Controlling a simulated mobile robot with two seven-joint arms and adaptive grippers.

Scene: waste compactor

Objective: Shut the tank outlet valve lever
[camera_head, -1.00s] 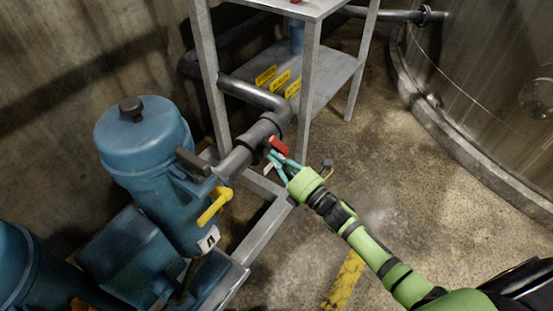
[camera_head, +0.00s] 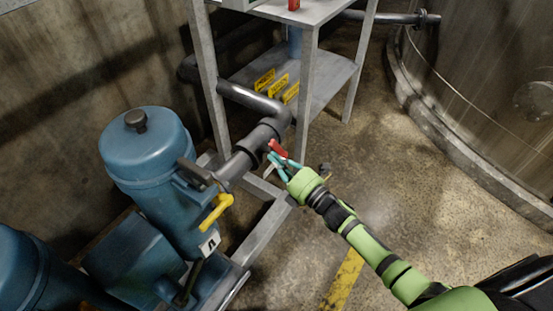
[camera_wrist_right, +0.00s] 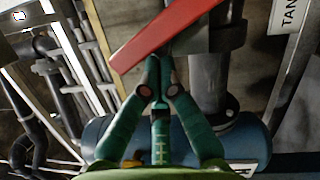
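The red valve lever (camera_head: 277,148) is on the dark grey pipe (camera_head: 262,137) beside the blue pump. In the right wrist view the red lever (camera_wrist_right: 165,32) runs diagonally across the top, and part of a tag reading "TAN" (camera_wrist_right: 290,16) shows at upper right. My right gripper (camera_head: 280,160) is at the lever. In the right wrist view its teal fingers (camera_wrist_right: 160,75) come close together and look shut just below the lever. Their tips are partly hidden behind it, and I cannot tell whether they grip it. My left gripper is not in view.
The blue pump (camera_head: 150,165) has a yellow handle (camera_head: 216,212) left of my right gripper. A grey metal stand (camera_head: 312,85) with yellow labels rises behind the pipe. A large steel tank (camera_head: 490,90) stands at right. The floor between is mostly clear.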

